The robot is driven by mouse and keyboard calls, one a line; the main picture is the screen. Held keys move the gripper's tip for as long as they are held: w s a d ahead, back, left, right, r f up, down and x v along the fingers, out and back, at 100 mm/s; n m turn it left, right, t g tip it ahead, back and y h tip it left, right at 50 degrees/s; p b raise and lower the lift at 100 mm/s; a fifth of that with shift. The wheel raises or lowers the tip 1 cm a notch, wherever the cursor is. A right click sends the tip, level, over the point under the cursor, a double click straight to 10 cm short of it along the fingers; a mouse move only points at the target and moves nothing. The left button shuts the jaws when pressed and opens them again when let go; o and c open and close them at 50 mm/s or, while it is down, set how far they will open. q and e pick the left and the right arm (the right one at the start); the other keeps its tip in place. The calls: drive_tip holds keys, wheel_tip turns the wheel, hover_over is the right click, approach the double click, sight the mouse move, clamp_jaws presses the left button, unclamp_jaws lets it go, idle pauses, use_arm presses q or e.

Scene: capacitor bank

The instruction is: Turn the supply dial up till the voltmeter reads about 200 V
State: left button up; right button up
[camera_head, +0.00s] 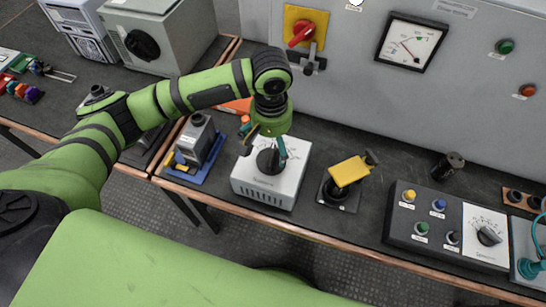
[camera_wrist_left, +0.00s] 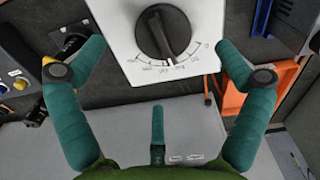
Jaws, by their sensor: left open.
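The supply is a white box (camera_head: 262,191) on the bench, with a round black dial (camera_head: 268,161) on its top. In the left wrist view the black dial (camera_wrist_left: 162,33) sits on a white face with a printed scale, and its pale pointer line points toward the bottom of the picture. My left gripper (camera_head: 266,141) is just above the dial; its teal fingers (camera_wrist_left: 160,62) are spread around it, open and empty. Whether a finger touches the dial I cannot tell. The voltmeter (camera_head: 411,42) is on the grey cabinet; its figures are too small to read. My right gripper is not in view.
A red rotary switch on a yellow plate (camera_head: 306,19) is on the cabinet. A stand with a yellow block (camera_head: 349,172) is right of the supply. A black control box (camera_head: 407,235) with several buttons is farther right. A blue-based device (camera_head: 196,176) stands left.

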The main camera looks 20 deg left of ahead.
sight(271, 158)
use_arm(q)
drive_tip(key=shift+s+f+n, duration=0.1)
drive_tip(key=shift+f+n, duration=0.35)
drive_tip(key=shift+n, duration=0.45)
drive_tip(key=shift+f, duration=0.35)
drive_tip(key=shift+f+p, duration=0.35)
drive_tip(key=shift+f, duration=2.75)
drive_tip(key=c, duration=1.1)
drive_tip(key=shift+s+f, duration=0.1)
